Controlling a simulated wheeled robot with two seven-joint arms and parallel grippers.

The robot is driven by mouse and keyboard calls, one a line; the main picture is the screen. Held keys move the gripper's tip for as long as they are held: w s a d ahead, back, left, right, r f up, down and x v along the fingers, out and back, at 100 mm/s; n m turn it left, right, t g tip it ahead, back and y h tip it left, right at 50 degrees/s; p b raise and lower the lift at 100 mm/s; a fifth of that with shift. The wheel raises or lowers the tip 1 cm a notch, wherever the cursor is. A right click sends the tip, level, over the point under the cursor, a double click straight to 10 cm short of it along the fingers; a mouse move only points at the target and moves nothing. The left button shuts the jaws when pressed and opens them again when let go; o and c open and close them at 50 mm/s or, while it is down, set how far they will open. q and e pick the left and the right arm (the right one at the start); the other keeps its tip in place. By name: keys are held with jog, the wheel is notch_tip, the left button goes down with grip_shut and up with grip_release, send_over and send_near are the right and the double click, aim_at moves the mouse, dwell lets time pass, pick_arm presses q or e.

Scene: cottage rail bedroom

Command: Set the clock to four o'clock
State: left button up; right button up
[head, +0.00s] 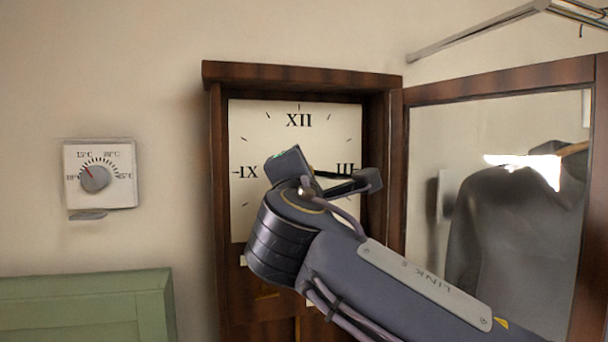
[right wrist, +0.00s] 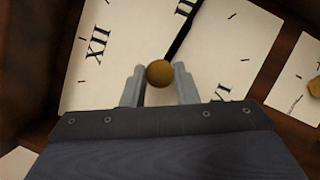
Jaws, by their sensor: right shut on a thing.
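The clock's cream face (head: 260,125) sits in a dark wooden case (head: 290,74), with XII at the top, IX left and III right; its centre and lower part are hidden by my arm. In the right wrist view the face (right wrist: 130,30) appears turned, with XII at left. A round brass knob (right wrist: 160,73) stands at the face's centre. A dark hand (right wrist: 184,35) runs from there to just past III, on the VI side. My right gripper (right wrist: 160,70) is shut on the knob; it also covers the face's middle in the head view (head: 318,178). My left gripper is out of view.
The glazed case door (head: 500,84) stands open at right, showing a dark grey garment. A white dial thermostat (head: 100,174) is on the wall at left, above a green panel (head: 85,312). Another brass knob (right wrist: 314,87) sits on a small pale plate beside the face in the right wrist view.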

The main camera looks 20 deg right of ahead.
jog(key=n+y+b, duration=0.3)
jog(key=n+y, duration=0.1)
jog(key=n, duration=0.5)
jog(key=n+t+y+b, duration=0.1)
jog(key=n+y+b, duration=0.3)
jog(key=n, duration=0.5)
jog(key=d+n+y+b, duration=0.1)
jog(key=n+y+b, duration=0.2)
jog(key=n, duration=0.5)
jog(key=shift+f+n+t+y+b, duration=0.3)
jog(key=shift+n+t+y+b, duration=0.1)
jog(key=shift+b, duration=0.25)
dwell(2.0)
